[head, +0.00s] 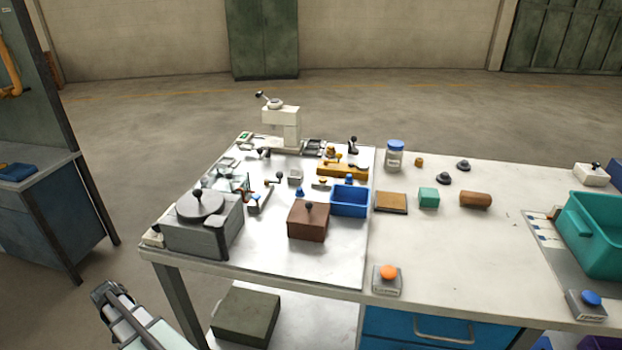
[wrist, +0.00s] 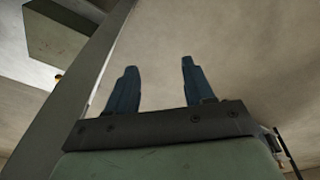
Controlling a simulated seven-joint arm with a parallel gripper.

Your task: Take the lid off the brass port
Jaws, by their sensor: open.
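A brass-yellow block (head: 342,171) with small dark parts on top lies toward the back of the metal plate on the bench in the head view. A small brass-coloured piece (head: 330,153) stands just behind it. I cannot tell which of these is the brass port, and its lid is too small to make out. My gripper (wrist: 157,64) is open in the wrist view, with two dark blue fingers apart and nothing between them. My arm shows at the lower left of the head view, off the bench's front left corner, away from the brass things.
A grey box with a round knobbed lid (head: 201,206) stands at the front left of the bench. A brown knobbed box (head: 308,221) and a blue bin (head: 350,201) stand in front of the brass block. A white press-like stand (head: 283,124) is behind.

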